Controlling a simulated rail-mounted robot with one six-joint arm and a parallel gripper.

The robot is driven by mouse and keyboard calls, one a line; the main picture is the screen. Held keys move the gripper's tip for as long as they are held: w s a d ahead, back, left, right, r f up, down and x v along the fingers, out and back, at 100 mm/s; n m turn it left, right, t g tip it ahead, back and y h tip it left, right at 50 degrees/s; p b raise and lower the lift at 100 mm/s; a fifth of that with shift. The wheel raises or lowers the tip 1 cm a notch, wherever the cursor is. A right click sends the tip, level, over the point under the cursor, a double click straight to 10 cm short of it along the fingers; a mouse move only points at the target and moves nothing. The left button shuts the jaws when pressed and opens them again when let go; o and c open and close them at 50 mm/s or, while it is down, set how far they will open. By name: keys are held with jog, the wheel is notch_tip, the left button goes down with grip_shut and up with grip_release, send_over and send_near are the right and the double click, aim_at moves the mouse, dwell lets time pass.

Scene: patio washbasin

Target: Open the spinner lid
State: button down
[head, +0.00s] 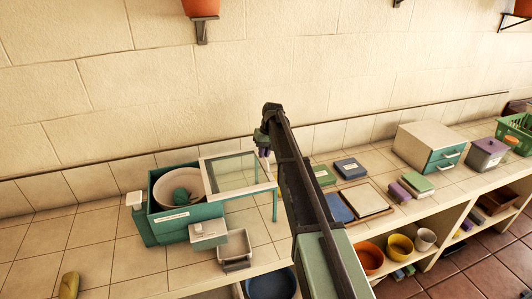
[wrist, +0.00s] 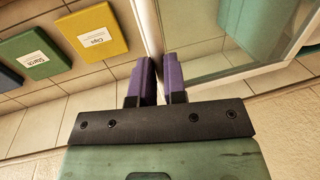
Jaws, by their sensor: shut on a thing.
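The spinner (head: 150,225) is a teal box on the tiled counter, with a pale round tub (head: 163,188) inside. Its lid (head: 238,160) is a glass panel in a pale frame, lying flat and shifted to the right, so the tub is largely uncovered. Thin teal legs show under the lid's right side. My gripper (head: 264,155) is at the lid's far right edge. In the wrist view, my purple fingers (wrist: 160,80) are close together on the edge of the lid's pale frame (wrist: 207,76). The exact contact is partly hidden between the fingers.
A small pale bin (head: 234,246) stands in front of the spinner. Right of my arm are green and blue boxes (head: 350,167), a tray (head: 370,199) and a drawer unit (head: 428,147). The wall runs close behind the counter.

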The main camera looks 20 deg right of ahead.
jog(key=c, duration=1.2)
grip_release()
jog(key=shift+o, duration=0.2)
notch_tip(320, 180, up, 11)
jog(key=d+p, duration=0.2)
jog(key=p, duration=0.8)
jog(key=shift+f+p, duration=0.2)
jog(key=shift+p, duration=0.1)
